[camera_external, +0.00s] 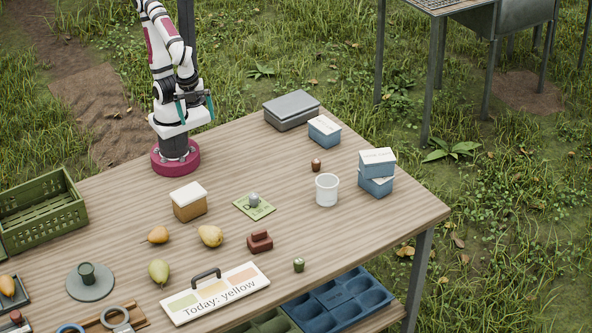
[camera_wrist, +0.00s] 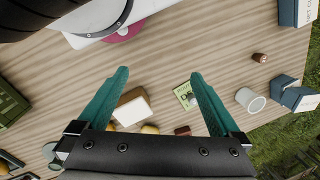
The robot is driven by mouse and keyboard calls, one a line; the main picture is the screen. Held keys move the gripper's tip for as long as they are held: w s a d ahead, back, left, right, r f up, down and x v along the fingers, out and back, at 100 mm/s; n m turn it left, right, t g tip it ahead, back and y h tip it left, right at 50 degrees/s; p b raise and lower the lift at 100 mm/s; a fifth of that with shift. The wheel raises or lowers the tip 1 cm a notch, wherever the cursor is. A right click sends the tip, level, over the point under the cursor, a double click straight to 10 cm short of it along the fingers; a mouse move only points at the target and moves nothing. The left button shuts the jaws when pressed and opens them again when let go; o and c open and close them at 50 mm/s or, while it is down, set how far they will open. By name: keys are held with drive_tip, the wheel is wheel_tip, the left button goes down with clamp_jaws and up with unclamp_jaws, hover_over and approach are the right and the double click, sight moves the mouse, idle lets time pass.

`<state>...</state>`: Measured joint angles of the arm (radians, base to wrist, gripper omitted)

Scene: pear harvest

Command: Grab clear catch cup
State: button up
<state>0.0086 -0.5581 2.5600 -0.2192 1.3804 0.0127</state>
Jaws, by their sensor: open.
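The catch cup, a whitish cup (camera_external: 327,190), stands upright on the table right of centre, left of a stack of blue boxes. It also shows in the wrist view as a pale cup (camera_wrist: 251,101) at the right, outside the fingers. My gripper (camera_external: 196,104) is up near my base at the back left of the table, well away from the cup.
Stacked blue boxes (camera_external: 377,172) stand close right of the cup. A small brown object (camera_external: 316,165) sits behind it, and a green card (camera_external: 254,206) lies to its left. Pears (camera_external: 210,236), a tan box (camera_external: 189,202) and a sign (camera_external: 215,293) lie farther left and forward.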

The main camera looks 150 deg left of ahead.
idle(0.3)
drive_tip(key=n+t+y, duration=0.3)
drive_tip(key=n+t, duration=0.7)
drive_tip(key=t, duration=0.1)
hover_over(334, 202)
drive_tip(key=s+d, duration=0.1)
drive_tip(key=s, duration=0.4)
wheel_tip(334, 202, down, 17)
drive_tip(key=shift+s+f, duration=0.1)
drive_tip(key=shift+f, duration=0.05)
drive_tip(key=x, duration=0.5)
drive_tip(key=shift+w+d+f, duration=0.1)
drive_tip(key=shift+w+f, duration=0.2)
drive_tip(key=shift+w, duration=0.05)
drive_tip(key=c, duration=1.1)
